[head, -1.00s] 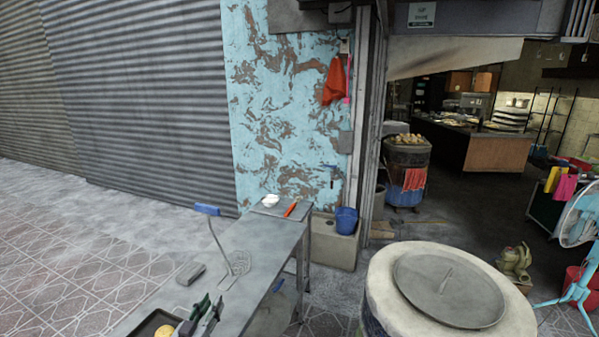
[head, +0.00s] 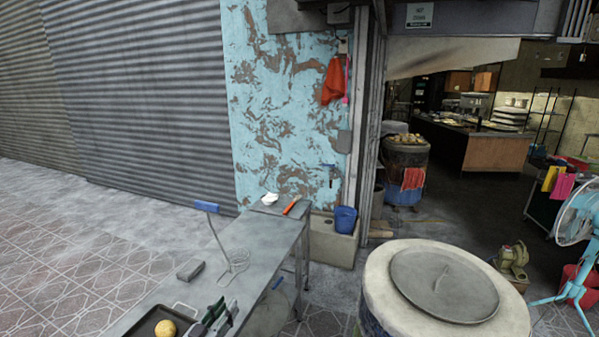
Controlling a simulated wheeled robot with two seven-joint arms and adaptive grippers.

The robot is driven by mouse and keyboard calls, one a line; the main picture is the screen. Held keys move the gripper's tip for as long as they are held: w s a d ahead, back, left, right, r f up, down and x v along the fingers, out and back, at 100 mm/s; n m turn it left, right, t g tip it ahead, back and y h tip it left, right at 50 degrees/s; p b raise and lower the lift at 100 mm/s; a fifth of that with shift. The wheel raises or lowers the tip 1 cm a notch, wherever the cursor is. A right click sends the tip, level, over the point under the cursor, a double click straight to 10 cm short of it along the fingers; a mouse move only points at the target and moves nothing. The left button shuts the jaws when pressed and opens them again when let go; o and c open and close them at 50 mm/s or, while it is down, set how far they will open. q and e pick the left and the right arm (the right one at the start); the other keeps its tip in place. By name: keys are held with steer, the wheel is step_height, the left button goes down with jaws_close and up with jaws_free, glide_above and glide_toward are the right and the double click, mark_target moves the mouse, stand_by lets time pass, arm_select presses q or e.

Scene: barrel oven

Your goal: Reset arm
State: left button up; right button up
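My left gripper (head: 227,303) shows at the bottom edge of the head view, over the near part of the grey metal table (head: 180,289). Its two dark fingertips point away from me with a narrow gap between them. It looks open, and I see nothing held in it. The rest of my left arm is cut off by the frame. My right gripper and arm are not in view.
A black tray (head: 146,327) with a round yellow dough piece (head: 165,328) lies just left of the gripper. A lidded barrel oven (head: 385,292) stands at right.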

arm_select(q)
steer(key=s+d+m+g+h, duration=0.5)
steer(key=s+d, duration=0.4)
steer(key=d, duration=0.4)
steer(key=s+f+g+y, duration=0.2)
steer(key=s+f+g, duration=0.2)
steer(key=s, duration=0.2)
steer(key=s+a+f+n+g+y, duration=0.2)
steer(key=s+a+n+y, duration=0.15)
steer(key=s+a, duration=0.3)
steer(key=s+a+f+n+g+y, duration=0.25)
steer(key=s+a+y, duration=0.25)
steer(key=a, duration=0.3)
step_height(320, 180, down, 32)
steer(key=s+g, duration=0.2)
steer(key=s+a+f, duration=0.2)
steer(key=s+f, duration=0.8)
steer(key=s, duration=0.1)
steer(key=s+a+f, duration=0.1)
steer(key=s+f, duration=0.9)
steer(key=s, duration=0.1)
steer(key=shift+s+a+f+m+g, duration=0.15)
steer(key=shift+s+a+m+g, duration=0.05)
steer(key=shift+a+m+g, duration=0.15)
